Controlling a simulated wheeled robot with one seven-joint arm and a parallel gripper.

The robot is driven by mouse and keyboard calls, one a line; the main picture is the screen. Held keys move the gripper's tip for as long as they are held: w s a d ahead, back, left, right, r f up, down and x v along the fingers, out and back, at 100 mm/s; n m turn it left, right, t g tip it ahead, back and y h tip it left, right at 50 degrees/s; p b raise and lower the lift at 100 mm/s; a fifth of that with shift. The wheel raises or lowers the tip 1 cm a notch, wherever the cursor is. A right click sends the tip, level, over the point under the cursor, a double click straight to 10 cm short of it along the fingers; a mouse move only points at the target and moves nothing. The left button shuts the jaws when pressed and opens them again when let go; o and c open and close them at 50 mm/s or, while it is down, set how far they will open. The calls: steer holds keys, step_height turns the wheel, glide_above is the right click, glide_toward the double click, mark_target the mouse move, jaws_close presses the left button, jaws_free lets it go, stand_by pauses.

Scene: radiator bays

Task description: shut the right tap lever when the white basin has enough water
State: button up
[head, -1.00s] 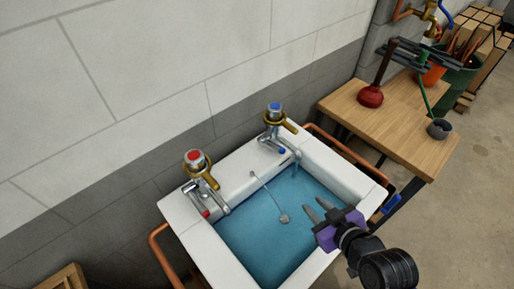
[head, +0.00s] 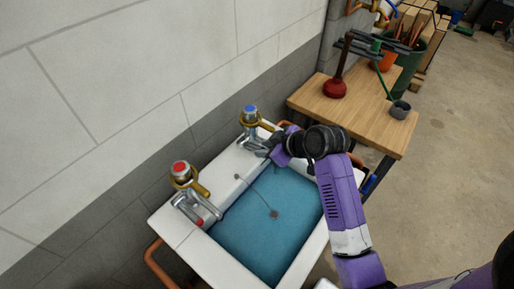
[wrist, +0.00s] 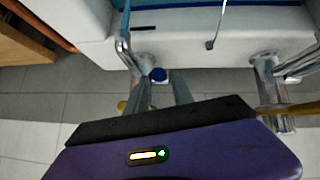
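The white basin (head: 180,238) stands against the wall, with blue water (head: 262,235) across its inside. The right tap (head: 249,116) has a blue cap and a brass lever (head: 267,126) pointing right. The left tap (head: 181,170) has a red cap and brass lever. My gripper (head: 266,148) is at the right tap's spout side, below its lever, partly hiding the spout. In the wrist view, my gripper's fingers (wrist: 161,92) are apart, with a blue disc (wrist: 159,74) seen between them. Whether they touch the tap, and whether water runs, I cannot tell.
A plug on a chain (head: 273,214) lies in the basin. Copper pipes (head: 158,262) run beside the basin. The floor at right is open.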

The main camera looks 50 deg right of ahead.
mark_target(252, 145)
steer(key=shift+x, duration=1.95)
jaws_close()
